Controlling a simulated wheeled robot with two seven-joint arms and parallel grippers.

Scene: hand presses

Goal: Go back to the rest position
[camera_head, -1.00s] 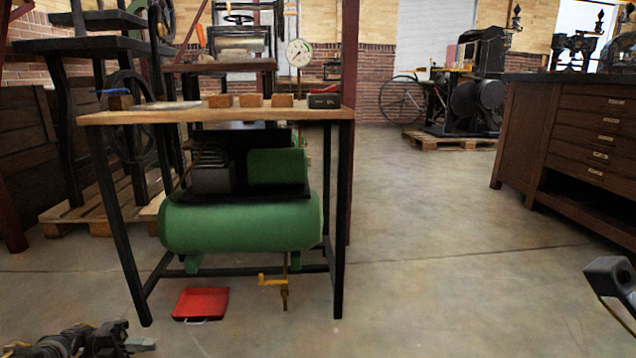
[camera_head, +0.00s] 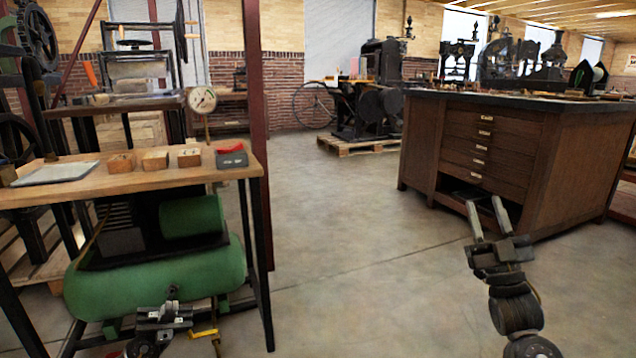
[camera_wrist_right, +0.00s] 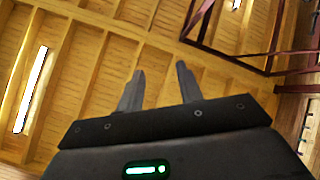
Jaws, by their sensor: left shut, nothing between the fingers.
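My right gripper (camera_head: 486,215) stands upright at the lower right of the head view, in front of the wooden drawer cabinet (camera_head: 488,150). Its two fingers are apart with nothing between them. In the right wrist view the same gripper (camera_wrist_right: 160,85) points up towards the wooden ceiling, open and empty. My left gripper (camera_head: 168,314) is low at the bottom left of the head view, in front of the green tank (camera_head: 160,278) under the workbench. It is shut and holds nothing.
A pallet (camera_head: 358,143) bears a black machine. The concrete floor between bench and cabinet is clear.

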